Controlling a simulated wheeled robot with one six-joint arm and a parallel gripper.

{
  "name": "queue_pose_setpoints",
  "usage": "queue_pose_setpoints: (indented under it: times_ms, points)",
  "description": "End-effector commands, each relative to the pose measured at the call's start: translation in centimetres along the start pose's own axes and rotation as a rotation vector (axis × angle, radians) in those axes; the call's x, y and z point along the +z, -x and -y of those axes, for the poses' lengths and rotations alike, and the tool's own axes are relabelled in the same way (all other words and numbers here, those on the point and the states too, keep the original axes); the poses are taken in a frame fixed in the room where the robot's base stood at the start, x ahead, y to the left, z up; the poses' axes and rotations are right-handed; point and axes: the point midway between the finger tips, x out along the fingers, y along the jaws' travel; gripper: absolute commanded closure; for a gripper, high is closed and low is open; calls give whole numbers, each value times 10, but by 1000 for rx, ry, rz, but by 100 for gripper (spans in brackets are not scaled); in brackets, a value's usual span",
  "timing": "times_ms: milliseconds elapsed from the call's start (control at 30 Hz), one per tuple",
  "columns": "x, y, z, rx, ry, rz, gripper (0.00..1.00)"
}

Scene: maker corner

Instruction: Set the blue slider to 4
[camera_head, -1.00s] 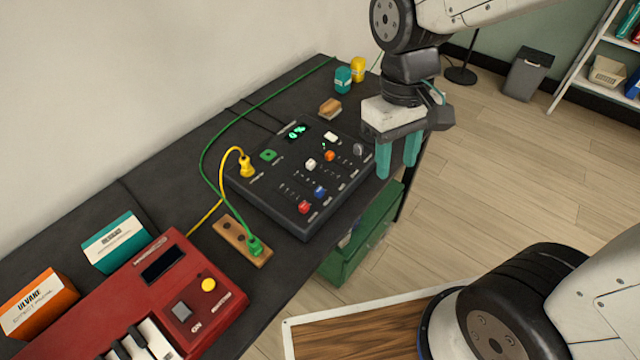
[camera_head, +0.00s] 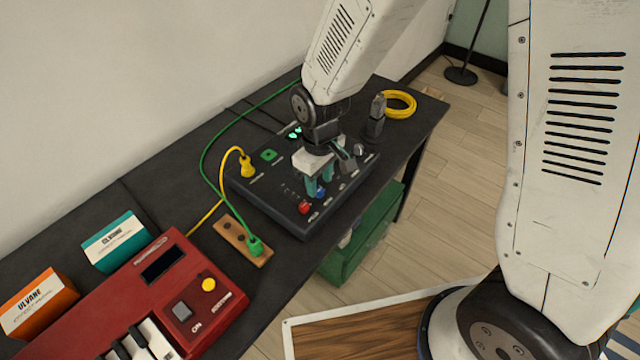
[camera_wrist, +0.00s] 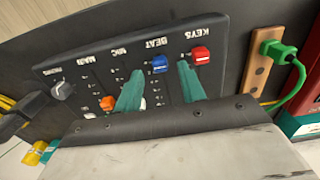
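The blue slider cap (camera_head: 320,191) is on the black mixer panel (camera_head: 275,205). In the wrist view the blue cap (camera_wrist: 160,64) sits near the BEAT label end of its slot. The number beside it is too small to read. My gripper (camera_head: 319,186) is over the panel, pointing down. In the wrist view my gripper (camera_wrist: 157,76) has its two teal fingers apart, one on each side of the blue cap's column, with gaps showing. Nothing is held. The fingers cover part of the neighbouring slots.
The red KEYS cap (camera_wrist: 201,55) is close to one finger; the orange cap (camera_wrist: 107,103) is beyond the other. A yellow cable coil (camera_head: 400,104) lies at the table's far end.

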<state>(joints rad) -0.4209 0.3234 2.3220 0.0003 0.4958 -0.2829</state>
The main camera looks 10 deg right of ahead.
Motion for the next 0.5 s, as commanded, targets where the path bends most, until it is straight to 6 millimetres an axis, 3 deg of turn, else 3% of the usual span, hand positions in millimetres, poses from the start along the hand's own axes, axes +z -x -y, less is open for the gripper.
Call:
queue_pose_setpoints:
  times_ms: [200,500]
  points:
    - [0,-21,0,-1,0,1,60]
    - [0,-23,0,0,0,0,63]
